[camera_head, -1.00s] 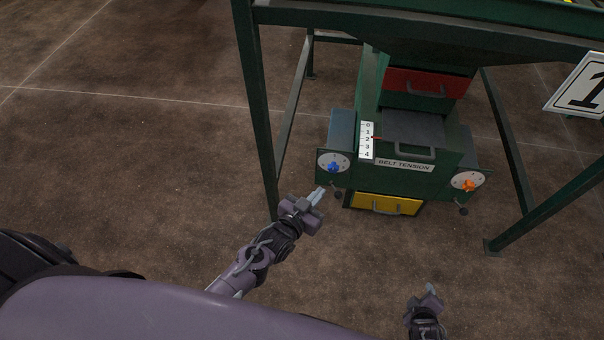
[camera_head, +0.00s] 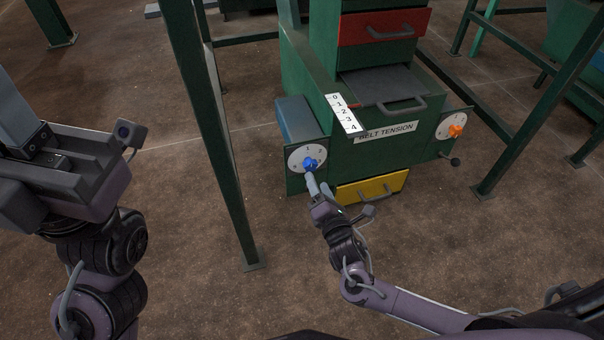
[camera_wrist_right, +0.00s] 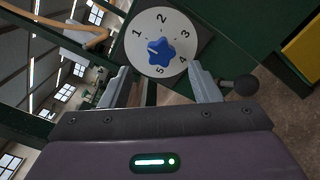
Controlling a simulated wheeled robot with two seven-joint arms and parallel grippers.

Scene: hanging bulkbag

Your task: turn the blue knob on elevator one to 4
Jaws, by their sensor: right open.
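The blue star-shaped knob (camera_head: 311,164) sits on a white numbered dial (camera_head: 300,154) at the front left of the green machine (camera_head: 300,80). In the right wrist view the blue knob (camera_wrist_right: 159,51) lies between and beyond my open fingers. A pale mark on it seems to point toward 1, though it is small. My right gripper (camera_head: 311,178) is at the knob's front in the head view; I cannot tell whether it touches. In the wrist view my right gripper (camera_wrist_right: 161,70) has its fingers apart. My left gripper (camera_head: 60,150) is large at the left, its jaw gap unclear.
An orange knob (camera_head: 456,131) is on the right dial. A 0-to-4 scale (camera_head: 344,113) stands beside the BELT TENSION label (camera_head: 386,132). A dark ball-ended lever (camera_wrist_right: 246,85) is right of the blue dial. A green post (camera_head: 215,140) stands left of the machine. A yellow drawer (camera_head: 372,187) is below.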

